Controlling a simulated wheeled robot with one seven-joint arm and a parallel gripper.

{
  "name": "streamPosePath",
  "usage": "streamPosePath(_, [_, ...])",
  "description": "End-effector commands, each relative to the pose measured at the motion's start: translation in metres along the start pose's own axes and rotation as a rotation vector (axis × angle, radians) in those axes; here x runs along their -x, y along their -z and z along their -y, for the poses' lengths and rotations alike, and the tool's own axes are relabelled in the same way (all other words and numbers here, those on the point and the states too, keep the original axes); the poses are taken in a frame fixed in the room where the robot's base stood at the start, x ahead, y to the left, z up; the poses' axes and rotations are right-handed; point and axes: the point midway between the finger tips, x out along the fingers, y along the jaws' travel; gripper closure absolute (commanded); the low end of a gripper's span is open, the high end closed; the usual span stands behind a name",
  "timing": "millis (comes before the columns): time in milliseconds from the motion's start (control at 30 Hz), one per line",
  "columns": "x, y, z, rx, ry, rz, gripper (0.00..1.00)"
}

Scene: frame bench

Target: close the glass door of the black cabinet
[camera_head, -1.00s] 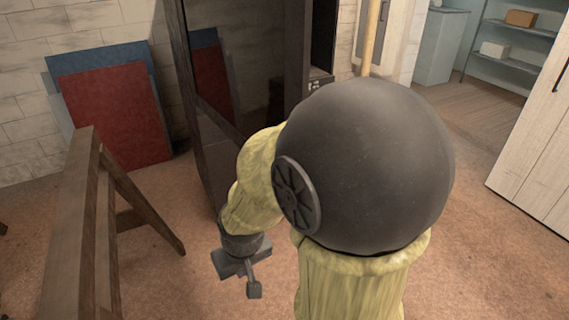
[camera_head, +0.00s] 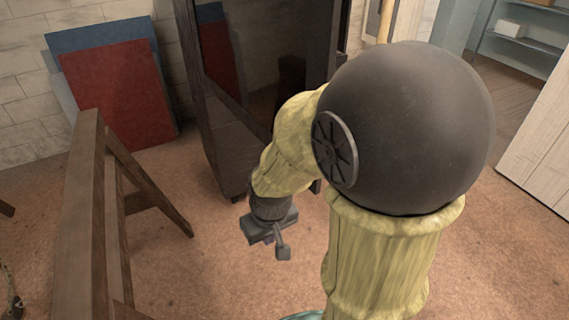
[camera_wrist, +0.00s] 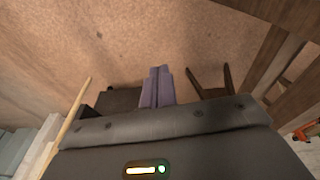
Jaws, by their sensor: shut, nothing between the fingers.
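The black cabinet (camera_head: 222,150) stands beyond my arm in the head view, left of centre. Its dark glass (camera_head: 268,50) mirrors the red and blue panels. My arm covers the cabinet's lower right part, and I cannot tell how far the glass door stands open. My gripper (camera_head: 283,252) hangs low over the floor in front of the cabinet, shut and empty, apart from the door in the picture. In the wrist view its pale fingers (camera_wrist: 158,72) lie together and point at the bare floor.
A wooden trestle (camera_head: 88,215) stands at the left, near my arm. A red panel (camera_head: 120,95) and a blue panel lean on the brick wall. A wooden pole (camera_head: 387,20) stands beyond my arm. A pale cabinet (camera_head: 545,140) is at the right. Brown floor (camera_head: 215,275) is clear around my gripper.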

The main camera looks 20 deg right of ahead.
Motion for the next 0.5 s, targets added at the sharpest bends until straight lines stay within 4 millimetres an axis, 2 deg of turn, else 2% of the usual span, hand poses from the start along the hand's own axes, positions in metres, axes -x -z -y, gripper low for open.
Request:
streamPosePath(267, [0.022, 0.055, -0.006, 0.608, -0.106, 0.234, 1.0])
streamPosePath(367, [0.034, 0.08, -0.011, 0.855, -0.176, 0.356, 1.0])
streamPosePath(500, [0.06, 0.118, -0.014, 1.167, -0.294, 0.548, 1.0])
